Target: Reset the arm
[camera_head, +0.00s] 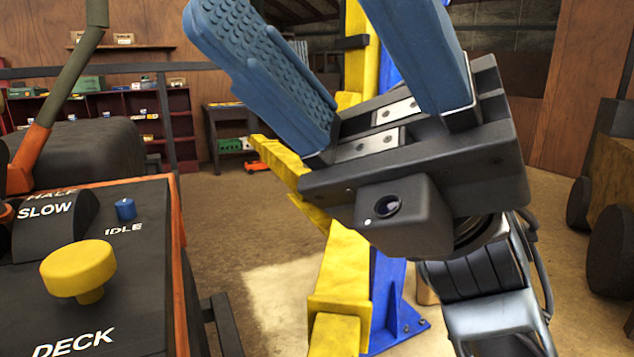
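My gripper (312,22) is close in front of the camera, at the upper middle and right. Its two blue ribbed fingers point up and are spread wide apart, with nothing between them. The fingertips are partly cut off by the top edge. My wrist, with a small camera block, shows below the fingers, and my arm goes down to the bottom right. The gripper is apart from the mower's control panel (130,300) at the left.
The panel carries a yellow knob (78,268) and a small blue knob (126,209). A yellow lift arm (345,265) and blue post (388,300) stand behind my gripper. A dark wheeled machine (612,225) is at the right. Open floor (225,220) lies between panel and lift.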

